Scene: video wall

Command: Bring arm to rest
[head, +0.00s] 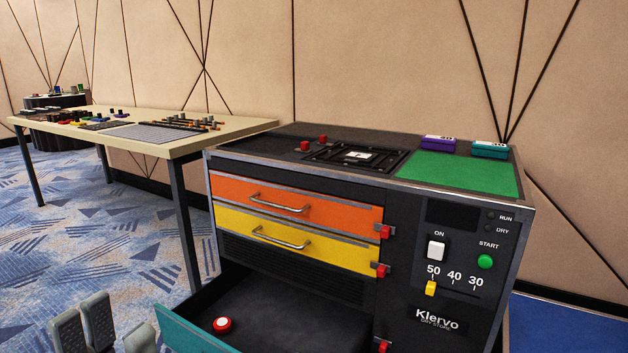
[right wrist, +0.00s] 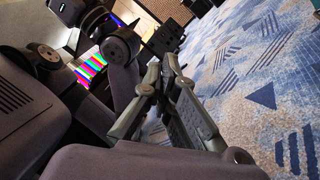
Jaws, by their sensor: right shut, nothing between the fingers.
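My dark arm links fill the left and bottom of that view.
The Klervo cabinet (head: 447,318) has orange (head: 330,212) and yellow (head: 335,252) drawers shut. A table (head: 200,146) with parts stands behind left. Carpet (head: 110,235) is clear left.

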